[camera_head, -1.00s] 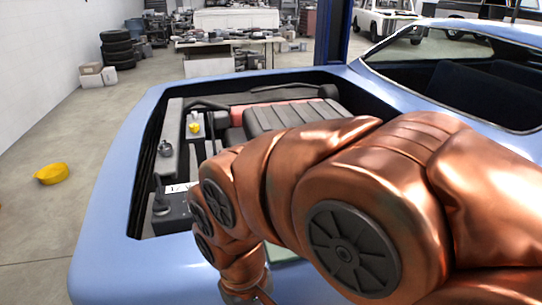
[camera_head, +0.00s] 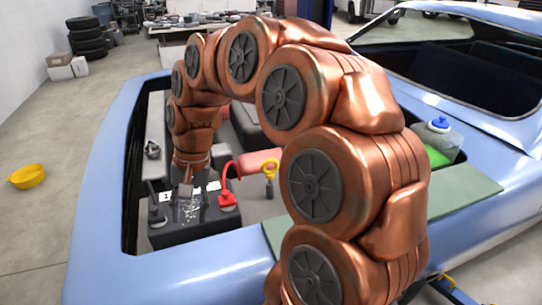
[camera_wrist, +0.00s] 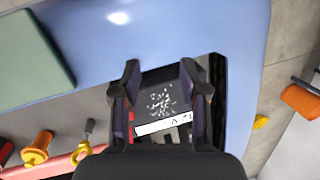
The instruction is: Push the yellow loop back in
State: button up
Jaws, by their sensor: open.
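The yellow loop (camera_head: 270,167) stands upright on a dark tube in the engine bay, right of the battery's red terminal cap. In the wrist view the loop (camera_wrist: 83,148) shows at the lower left, outside my jaws. My gripper (camera_head: 188,205) points down over the black battery (camera_head: 170,232), left of the loop in the head view. In the wrist view its two fingers (camera_wrist: 160,78) are apart, with the battery's top and white label between them and nothing held. How far the loop stands out of its tube is not clear.
A red cable (camera_head: 228,185) and a pink-red hose (camera_head: 260,160) lie near the loop. A green mat (camera_head: 465,190) covers the fender. A bottle with a blue cap (camera_head: 438,135) stands at the right.

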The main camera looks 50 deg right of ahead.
jog(key=w+d+r+m+t+y, duration=0.1)
jog(key=w+d+m, duration=0.3)
jog(key=w+d, duration=0.35)
jog(key=m+t+h+p, duration=0.1)
jog(key=m+t+p, duration=0.25)
jog(key=m, duration=0.95)
send_near(272, 159)
jog(key=w+f, duration=0.1)
jog(key=f, duration=0.1)
jog(key=shift+n, duration=0.3)
jog(key=shift+a+p+x, duration=0.2)
jog(key=shift+p+x, duration=1.1)
jog(key=shift+x, duration=2.35)
jog(key=shift+r, duration=0.1)
grip_shut()
